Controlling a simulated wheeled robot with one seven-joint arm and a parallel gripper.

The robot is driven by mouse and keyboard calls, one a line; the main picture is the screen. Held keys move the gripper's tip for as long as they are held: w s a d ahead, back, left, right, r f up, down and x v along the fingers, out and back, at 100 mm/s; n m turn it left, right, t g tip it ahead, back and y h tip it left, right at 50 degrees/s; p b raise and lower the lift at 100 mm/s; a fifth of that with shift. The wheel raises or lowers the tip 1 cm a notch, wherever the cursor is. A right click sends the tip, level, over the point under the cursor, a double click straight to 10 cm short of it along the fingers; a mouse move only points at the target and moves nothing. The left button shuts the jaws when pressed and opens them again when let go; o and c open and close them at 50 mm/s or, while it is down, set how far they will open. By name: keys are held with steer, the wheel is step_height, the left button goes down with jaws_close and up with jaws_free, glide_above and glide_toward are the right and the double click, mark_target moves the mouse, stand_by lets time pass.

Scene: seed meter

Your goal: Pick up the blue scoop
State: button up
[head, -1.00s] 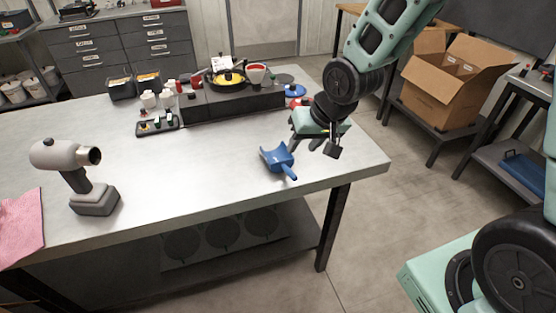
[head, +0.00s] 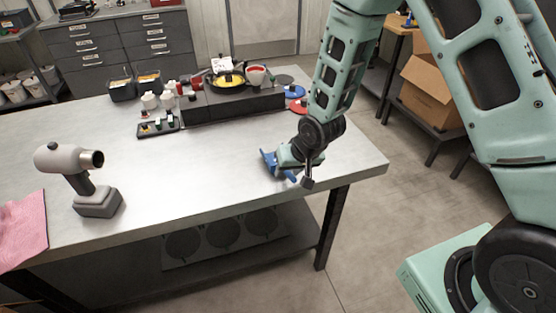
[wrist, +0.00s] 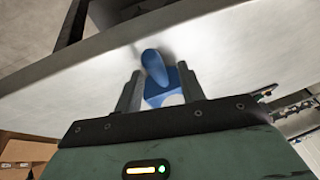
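The blue scoop (head: 269,163) lies on the grey table (head: 140,225) near its right end; my gripper (head: 290,176) and wrist cover part of it in the head view. In the wrist view the scoop (wrist: 156,72) lies between the two grey fingers of my gripper (wrist: 160,85), its rounded handle pointing away and its wider part nearer the palm. The fingers are apart, with a visible gap on each side of the handle. Whether the fingertips reach down to the handle's height cannot be told.
A grey drill-like tool (head: 82,178) stands at the left beside a pink cloth (head: 22,230). A dark raised stand (head: 232,100) with a pan and cups is at the back, with a small bottle tray (head: 158,126) beside it. The table's middle is clear.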

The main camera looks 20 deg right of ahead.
steer(key=shift+x, duration=0.9)
jaws_close()
steer(key=shift+r, duration=0.15)
step_height(320, 180, up, 10)
steer(key=shift+f+b, duration=0.1)
steer(key=shift+b, duration=0.6)
